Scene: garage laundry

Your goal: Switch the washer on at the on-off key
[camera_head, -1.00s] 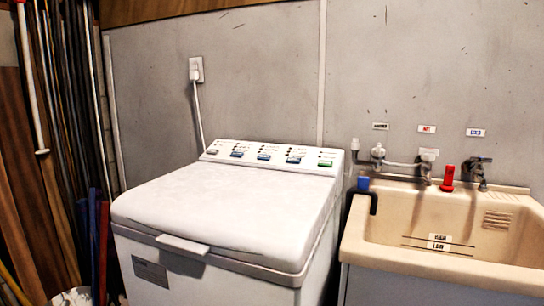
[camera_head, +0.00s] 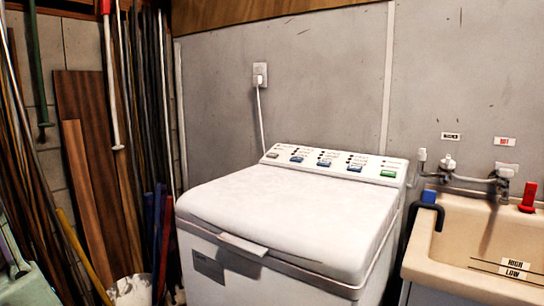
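The white top-loading washer (camera_head: 290,215) stands in the middle of the head view with its lid closed. Its control panel (camera_head: 335,162) runs along the back edge. The panel has a grey key (camera_head: 273,155) at the left end, several blue keys along the middle, and a green key (camera_head: 388,173) at the right end. The labels are too small to read, so I cannot tell which is the on-off key. A white cord runs from the washer up to a wall outlet (camera_head: 260,75). My gripper is not in view.
A beige sink (camera_head: 470,235) stands close to the washer's right, with taps, a red object (camera_head: 528,197) and a blue-topped dark hook-shaped part (camera_head: 430,200) at its edge. Poles and boards (camera_head: 85,150) lean at the left, with a white bucket (camera_head: 132,290) below.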

